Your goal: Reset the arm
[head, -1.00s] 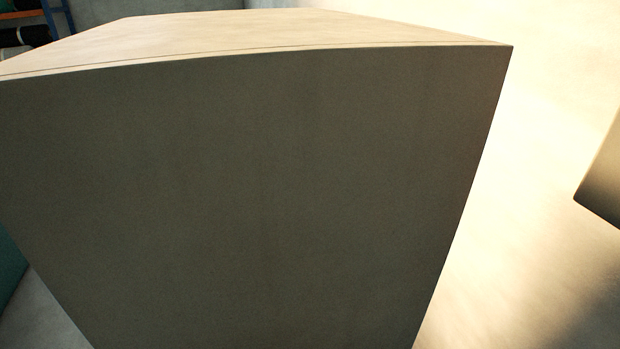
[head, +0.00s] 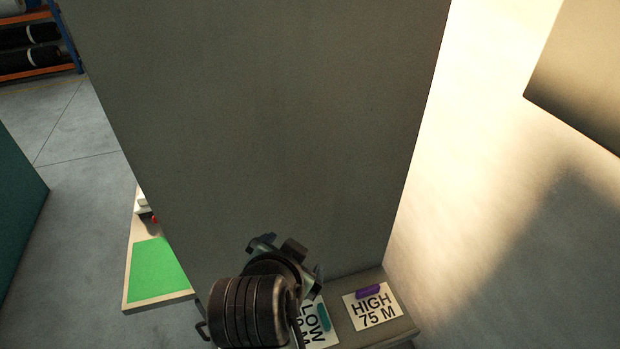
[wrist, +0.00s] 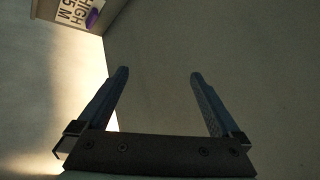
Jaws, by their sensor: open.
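My gripper (wrist: 160,75) is open in the wrist view, its two fingers well apart with nothing between them. Behind the fingers is a plain grey-brown surface. In the head view my dark arm comes up from the bottom centre and partly hides the gripper. The arm's end is in front of a large grey-brown panel (head: 260,120) and beside a ledge with labels. I cannot tell if it touches the panel.
A green-topped board (head: 157,272) lies left. A rack (head: 35,45) stands far left. Floor is open right.

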